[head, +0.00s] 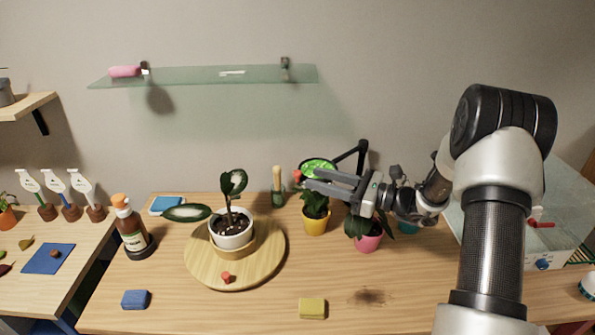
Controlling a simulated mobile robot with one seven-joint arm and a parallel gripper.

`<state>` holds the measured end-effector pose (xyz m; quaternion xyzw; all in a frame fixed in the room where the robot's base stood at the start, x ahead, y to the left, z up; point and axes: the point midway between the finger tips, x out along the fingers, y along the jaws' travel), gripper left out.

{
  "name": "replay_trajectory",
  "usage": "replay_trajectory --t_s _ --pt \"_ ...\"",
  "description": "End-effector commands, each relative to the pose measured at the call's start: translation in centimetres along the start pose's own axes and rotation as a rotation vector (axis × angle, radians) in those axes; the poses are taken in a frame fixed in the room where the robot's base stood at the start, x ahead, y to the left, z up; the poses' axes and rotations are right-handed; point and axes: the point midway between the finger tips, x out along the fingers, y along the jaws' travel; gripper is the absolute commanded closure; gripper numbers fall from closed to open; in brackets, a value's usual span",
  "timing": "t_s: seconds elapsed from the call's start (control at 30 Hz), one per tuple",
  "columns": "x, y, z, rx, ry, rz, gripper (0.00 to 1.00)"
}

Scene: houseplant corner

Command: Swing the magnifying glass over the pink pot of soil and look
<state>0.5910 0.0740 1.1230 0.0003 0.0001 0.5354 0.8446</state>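The magnifying glass (318,166) has a round lens showing bright green, on a black jointed arm, with a red knob (297,175) at its left edge. The lens is above a yellow pot (316,225) with a leafy plant. The pink pot (369,242) stands to the right of the yellow pot, under my gripper and wrist. Dark green leaves show at its top, and its soil is hidden. My gripper (309,178) points left, fingers apart, with its tips close to the red knob. I cannot tell whether they touch it.
A white pot (232,235) with a drooping plant stands on a round wooden board (200,262). A brown bottle (132,235), a blue sponge (135,299) and a yellow sponge (312,308) are on the table. A glass shelf (205,76) hangs above. The front middle is mostly clear.

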Motion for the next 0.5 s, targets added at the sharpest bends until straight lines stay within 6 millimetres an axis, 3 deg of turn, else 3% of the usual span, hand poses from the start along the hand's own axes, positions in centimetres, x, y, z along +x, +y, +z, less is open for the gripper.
replay_trajectory --t_s 0.2,0.5 --pt "4.3 0.1 0.1 0.000 0.001 0.003 0.64" --pt "6.8 0.0 0.0 -0.001 0.001 0.001 0.64"
